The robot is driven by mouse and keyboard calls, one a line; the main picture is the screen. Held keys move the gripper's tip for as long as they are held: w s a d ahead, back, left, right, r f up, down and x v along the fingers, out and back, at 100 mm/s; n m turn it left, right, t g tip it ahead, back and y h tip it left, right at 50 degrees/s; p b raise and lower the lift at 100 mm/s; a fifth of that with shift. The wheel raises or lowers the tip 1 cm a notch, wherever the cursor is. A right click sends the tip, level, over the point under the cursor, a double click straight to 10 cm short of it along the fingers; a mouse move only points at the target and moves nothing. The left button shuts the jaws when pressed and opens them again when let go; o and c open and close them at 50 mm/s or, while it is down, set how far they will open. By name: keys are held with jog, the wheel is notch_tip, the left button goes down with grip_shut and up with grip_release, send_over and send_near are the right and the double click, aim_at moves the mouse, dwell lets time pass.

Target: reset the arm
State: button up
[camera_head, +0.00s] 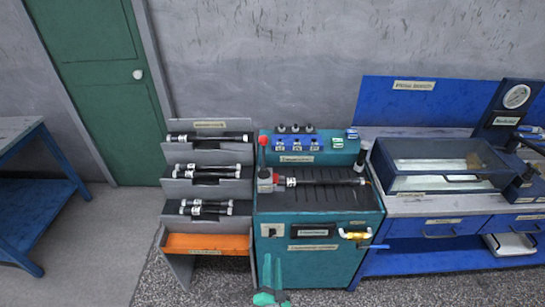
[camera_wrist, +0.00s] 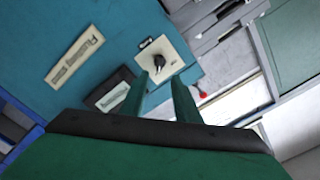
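My gripper (camera_head: 272,272) shows at the bottom of the head view, in front of the teal test bench (camera_head: 345,262). Its two green fingers point upward in the picture. In the wrist view the fingers of my gripper (camera_wrist: 160,82) stand apart with nothing between them. Beyond the fingertips are the bench front (camera_wrist: 110,25) and a pale square plate with a dark knob (camera_wrist: 158,62). The plate also shows in the head view (camera_head: 271,230). I cannot tell how far the fingertips are from the bench.
A grey stepped rack (camera_head: 208,158) with several black cylinders and an orange bottom tray (camera_head: 207,243) stands left of the bench. A cylinder (camera_head: 320,182) lies on the bench top. A blue workbench (camera_head: 425,262) with a clear tank stands right. A blue table (camera_head: 35,205) is far left.

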jog(key=s+r+n+g, duration=0.1)
jog(key=s+n, duration=0.1)
jog(key=s, duration=0.9)
jog(key=s+r+n, duration=0.2)
jog(key=s, duration=0.8)
jog(key=s+r+n+g, duration=0.1)
jog(key=s+r+n, duration=0.4)
jog(key=s+r, duration=0.9)
jog(key=s, duration=0.2)
jog(key=shift+s+g, duration=0.3)
